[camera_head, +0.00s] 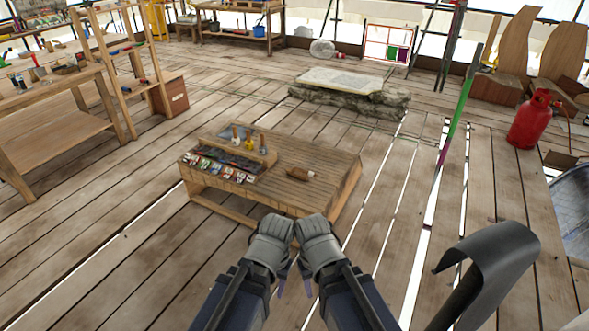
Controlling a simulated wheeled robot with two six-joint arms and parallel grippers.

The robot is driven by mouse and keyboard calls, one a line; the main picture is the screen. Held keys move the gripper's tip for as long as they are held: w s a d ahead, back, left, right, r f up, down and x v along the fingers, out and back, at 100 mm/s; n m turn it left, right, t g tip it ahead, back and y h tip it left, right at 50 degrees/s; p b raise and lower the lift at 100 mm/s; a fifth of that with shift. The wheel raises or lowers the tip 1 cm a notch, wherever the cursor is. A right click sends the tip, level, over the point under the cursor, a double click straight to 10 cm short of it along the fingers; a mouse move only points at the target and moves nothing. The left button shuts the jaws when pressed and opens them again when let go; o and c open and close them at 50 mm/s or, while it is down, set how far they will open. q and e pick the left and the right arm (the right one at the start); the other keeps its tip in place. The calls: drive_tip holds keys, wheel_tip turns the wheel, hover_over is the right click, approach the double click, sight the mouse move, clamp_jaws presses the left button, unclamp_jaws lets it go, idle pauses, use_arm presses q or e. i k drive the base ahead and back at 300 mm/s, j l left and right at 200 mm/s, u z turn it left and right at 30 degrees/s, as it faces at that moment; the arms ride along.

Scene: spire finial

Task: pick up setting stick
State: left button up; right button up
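I cannot tell for certain which object is the setting stick. A small brown wooden piece (300,174) lies on the right part of the low wooden bench (325,160). Several small upright tools with light handles (236,136) stand in a rack on the bench's left part. A long slim pole with green and purple bands (460,105) rises at the right. My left gripper (268,243) and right gripper (319,243) are side by side, in front of the bench's near edge in the picture. Their fingertips are not clear, and I see nothing held.
Small colourful items (215,168) line the bench's front left. A stone slab on a rubble base (340,82) lies behind. A red gas cylinder (531,120) stands at the right, and a dark curved metal piece (500,255) is close at lower right. Plank floor left of the bench is clear.

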sight(293, 172)
drive_tip(key=i+j, duration=0.45)
drive_tip(key=i, duration=0.15)
drive_tip(key=i+j, duration=0.45)
drive_tip(key=i, duration=0.15)
drive_tip(key=i+j, duration=0.45)
drive_tip(key=i, duration=0.2)
drive_tip(key=i+j, duration=0.45)
drive_tip(key=i, duration=0.15)
drive_tip(key=i+j, duration=0.45)
drive_tip(key=i, duration=0.15)
drive_tip(key=z, duration=2.05)
